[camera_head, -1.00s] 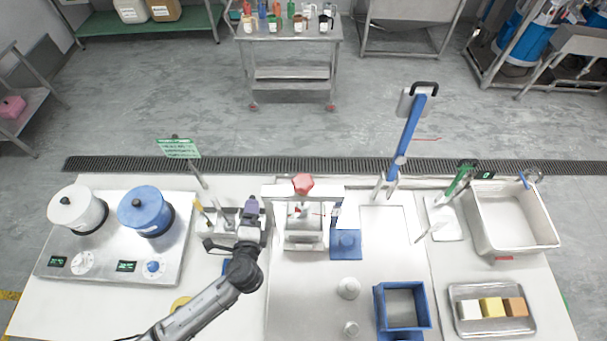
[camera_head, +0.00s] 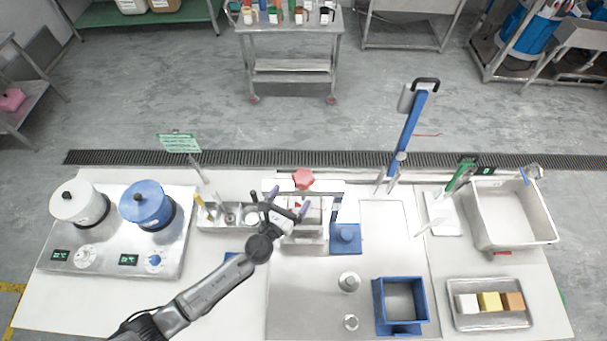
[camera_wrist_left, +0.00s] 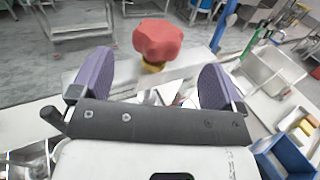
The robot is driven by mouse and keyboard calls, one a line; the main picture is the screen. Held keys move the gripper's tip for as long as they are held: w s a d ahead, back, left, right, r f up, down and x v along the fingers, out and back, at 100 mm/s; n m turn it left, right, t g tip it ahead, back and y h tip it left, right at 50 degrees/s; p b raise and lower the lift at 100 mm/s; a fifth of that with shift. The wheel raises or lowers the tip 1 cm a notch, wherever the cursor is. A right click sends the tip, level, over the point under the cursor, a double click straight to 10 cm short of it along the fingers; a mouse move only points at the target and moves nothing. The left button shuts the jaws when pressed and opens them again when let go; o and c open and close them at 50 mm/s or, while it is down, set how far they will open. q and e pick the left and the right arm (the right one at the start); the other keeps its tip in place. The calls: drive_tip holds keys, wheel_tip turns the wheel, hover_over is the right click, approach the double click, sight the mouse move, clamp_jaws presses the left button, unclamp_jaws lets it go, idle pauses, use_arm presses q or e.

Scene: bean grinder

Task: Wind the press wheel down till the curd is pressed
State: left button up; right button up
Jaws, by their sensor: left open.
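The press wheel (camera_head: 303,179) is a red lobed knob on top of the press frame (camera_head: 325,187), in the middle of the bench. In the left wrist view the red wheel (camera_wrist_left: 158,41) shows ahead, between and beyond the two purple fingers. My left gripper (camera_head: 290,202) is open and empty, just in front of the wheel and not touching it. It also shows in the left wrist view (camera_wrist_left: 158,84). The inside of the press is partly hidden behind my gripper, and I cannot make out the curd. My right gripper is not in view.
A blue open box (camera_head: 402,302), a white basin (camera_head: 512,215) and a tray of coloured blocks (camera_head: 490,318) are at the right. Two pots stand left.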

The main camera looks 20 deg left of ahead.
sight(304, 176)
use_arm(q)
drive_tip(key=w, duration=0.5)
drive_tip(key=w+d, duration=0.1)
drive_tip(key=w, duration=0.2)
drive_tip(key=shift+w, duration=0.2)
drive_tip(key=c, duration=0.9)
